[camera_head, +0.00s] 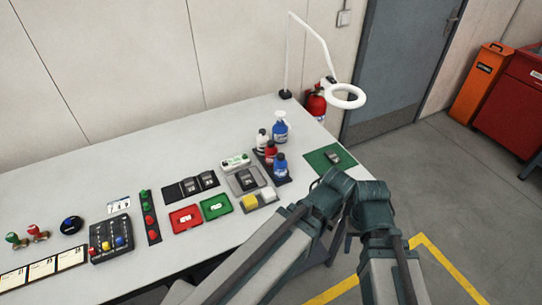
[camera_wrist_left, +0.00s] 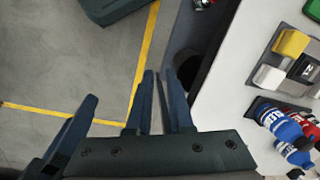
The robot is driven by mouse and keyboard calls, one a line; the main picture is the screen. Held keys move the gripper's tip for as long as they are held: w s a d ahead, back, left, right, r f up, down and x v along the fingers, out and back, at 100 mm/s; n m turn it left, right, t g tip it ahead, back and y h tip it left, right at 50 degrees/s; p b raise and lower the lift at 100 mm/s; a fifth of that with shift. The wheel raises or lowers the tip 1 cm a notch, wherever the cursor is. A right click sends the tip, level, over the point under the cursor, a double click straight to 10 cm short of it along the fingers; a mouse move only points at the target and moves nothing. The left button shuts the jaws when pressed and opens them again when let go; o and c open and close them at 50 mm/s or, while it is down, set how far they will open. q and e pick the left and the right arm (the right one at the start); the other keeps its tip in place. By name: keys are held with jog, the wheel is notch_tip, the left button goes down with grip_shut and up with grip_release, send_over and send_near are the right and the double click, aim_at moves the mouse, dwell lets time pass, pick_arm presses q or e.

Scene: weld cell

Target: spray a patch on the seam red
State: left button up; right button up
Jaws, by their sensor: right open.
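A red-bodied bottle (camera_head: 271,151) stands among bottles near the table's back right edge; it also shows partly in the left wrist view (camera_wrist_left: 306,124). A blue spray bottle (camera_head: 280,130) stands behind it, a white bottle (camera_head: 261,141) to its left and a blue bottle (camera_head: 280,164) in front. I cannot make out the seam. My dark teal arm parts cross the table's right front, apart from the bottles; fingertips are hard to make out there. My right gripper is open. My left gripper (camera_wrist_left: 158,85) shows over the floor with narrowing fingers and nothing visible between them.
The table holds red (camera_head: 173,219) and green trays (camera_head: 214,207), a green mat (camera_head: 326,159), a button box (camera_head: 110,240) and stamps. A white ring lamp (camera_head: 346,96) overhangs the right end. The table's back left is clear. An orange cabinet (camera_head: 481,83) stands far right.

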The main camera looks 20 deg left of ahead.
pick_arm(q)
grip_shut()
dwell(0.5)
jog(key=shift+w, duration=0.1)
dwell(0.5)
notch_tip(320, 180, up, 15)
jog(key=m+t+h+p, duration=0.2)
jog(key=m+t+p, duration=0.4)
jog(key=t+p, duration=0.3)
send_over(269, 144)
jog(key=shift+r, duration=0.2)
jog(key=shift+f, duration=0.15)
notch_tip(269, 144, down, 9)
jog(key=b, duration=0.9)
jog(key=shift+r, duration=0.2)
